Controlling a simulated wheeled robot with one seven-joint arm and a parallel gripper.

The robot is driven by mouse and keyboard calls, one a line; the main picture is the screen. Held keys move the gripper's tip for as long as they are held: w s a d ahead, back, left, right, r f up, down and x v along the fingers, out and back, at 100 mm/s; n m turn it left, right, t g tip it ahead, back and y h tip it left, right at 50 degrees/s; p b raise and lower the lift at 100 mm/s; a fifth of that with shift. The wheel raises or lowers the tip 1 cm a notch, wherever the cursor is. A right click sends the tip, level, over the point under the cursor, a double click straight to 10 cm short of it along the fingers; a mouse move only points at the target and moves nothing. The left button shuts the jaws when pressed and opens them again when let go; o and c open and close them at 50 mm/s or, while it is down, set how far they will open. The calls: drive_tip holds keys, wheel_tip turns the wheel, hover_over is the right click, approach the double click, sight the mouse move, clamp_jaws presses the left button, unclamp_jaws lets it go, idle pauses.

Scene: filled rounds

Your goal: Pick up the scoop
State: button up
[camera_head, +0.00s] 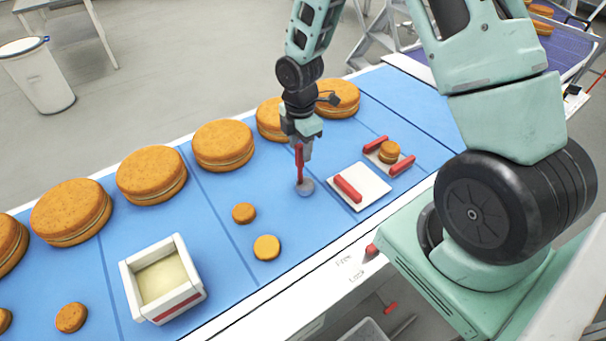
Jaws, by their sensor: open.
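The scoop (300,164) stands nearly upright on the blue surface, with a red handle on top and a small round grey head at its foot. My gripper (304,146) points down at the top of the red handle. Its jaws are open; the handle overlaps them in the picture, and I cannot tell whether they touch it.
A white plate with a red handle (372,196) lies to the right, beside a small tray with red grips (372,156) bearing a small round. A cream-filled white box (194,294) stands front left. Large filled rounds (224,145) line the back. Two small rounds (266,247) lie left of the scoop.

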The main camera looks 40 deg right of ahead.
sight(300, 158)
drive_tip(key=shift+s+a+f+p, duration=0.1)
drive_tip(key=shift+f+p, duration=0.7)
drive_tip(key=shift+f, duration=1.35)
clamp_jaws()
drive_tip(key=shift+r, duration=0.1)
wheel_tip(300, 158, up, 10)
drive_tip(key=b, duration=0.2)
drive_tip(key=shift+b, duration=0.35)
